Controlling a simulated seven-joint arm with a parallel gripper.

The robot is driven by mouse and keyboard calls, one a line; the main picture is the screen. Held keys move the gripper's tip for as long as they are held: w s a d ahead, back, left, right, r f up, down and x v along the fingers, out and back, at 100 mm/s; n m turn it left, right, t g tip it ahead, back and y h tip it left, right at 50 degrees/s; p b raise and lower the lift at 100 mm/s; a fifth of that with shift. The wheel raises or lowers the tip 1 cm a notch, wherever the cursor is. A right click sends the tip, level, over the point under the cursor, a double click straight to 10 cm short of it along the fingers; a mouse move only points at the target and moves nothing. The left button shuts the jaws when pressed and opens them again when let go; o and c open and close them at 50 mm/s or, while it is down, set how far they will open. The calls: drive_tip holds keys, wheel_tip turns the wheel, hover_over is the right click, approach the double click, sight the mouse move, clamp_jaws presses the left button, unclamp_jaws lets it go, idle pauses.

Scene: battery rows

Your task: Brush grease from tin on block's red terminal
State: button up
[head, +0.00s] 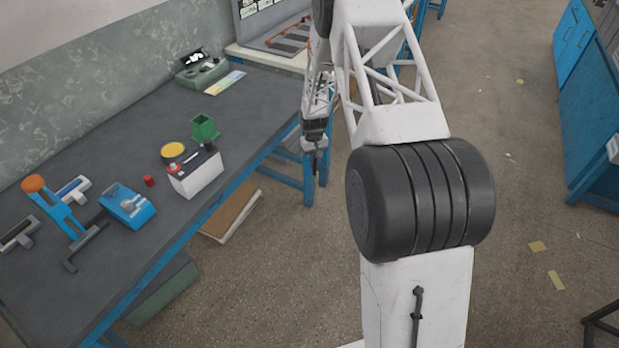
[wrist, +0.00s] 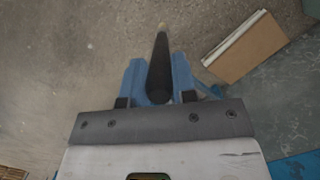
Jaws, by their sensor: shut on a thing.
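My gripper (head: 315,138) hangs beyond the table's right edge, over the floor. In the wrist view its blue fingers (wrist: 159,78) are shut on a dark, tapering brush (wrist: 159,60), whose small pale tip points away from the camera. The block (head: 196,174), a white battery with a dark top, stands on the table left of my gripper and apart from it. A round tin with a yellow top (head: 173,150) sits just behind the block. Whether grease is on the brush cannot be told.
A green open-topped container (head: 204,128) stands by the block's back edge. A small red cylinder (head: 149,181) lies left of the block. A blue box (head: 128,204) and blue tool with an orange knob (head: 34,184) stand further left. A flat board (head: 231,211) lies below the table edge.

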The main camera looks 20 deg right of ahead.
drive_tip(key=w+d+r+n, duration=0.1)
drive_tip(key=w+r, duration=0.3)
drive_tip(key=r, duration=0.9)
drive_tip(key=w+d+r+n, duration=0.1)
drive_tip(key=w+r, duration=0.4)
drive_tip(key=r, duration=0.8)
drive_tip(key=s+a+r, duration=0.3)
drive_tip(key=a, duration=0.6)
drive_tip(key=s+a+r+m, duration=0.1)
drive_tip(key=s+a+r, duration=0.15)
drive_tip(key=a, duration=0.75)
drive_tip(key=s+a+r, duration=0.3)
drive_tip(key=a+r, duration=0.1)
drive_tip(key=a, duration=0.5)
drive_tip(key=s+a+r+m, duration=0.1)
drive_tip(key=s+a+r, duration=0.4)
drive_tip(key=s+a, duration=0.3)
drive_tip(key=s+a+r, duration=0.5)
drive_tip(key=s+a, duration=0.4)
drive_tip(key=a, duration=0.3)
drive_tip(key=shift+a+m, duration=0.15)
drive_tip(key=shift+m, duration=0.25)
drive_tip(key=shift+s, duration=0.1)
drive_tip(key=shift+f, duration=3.45)
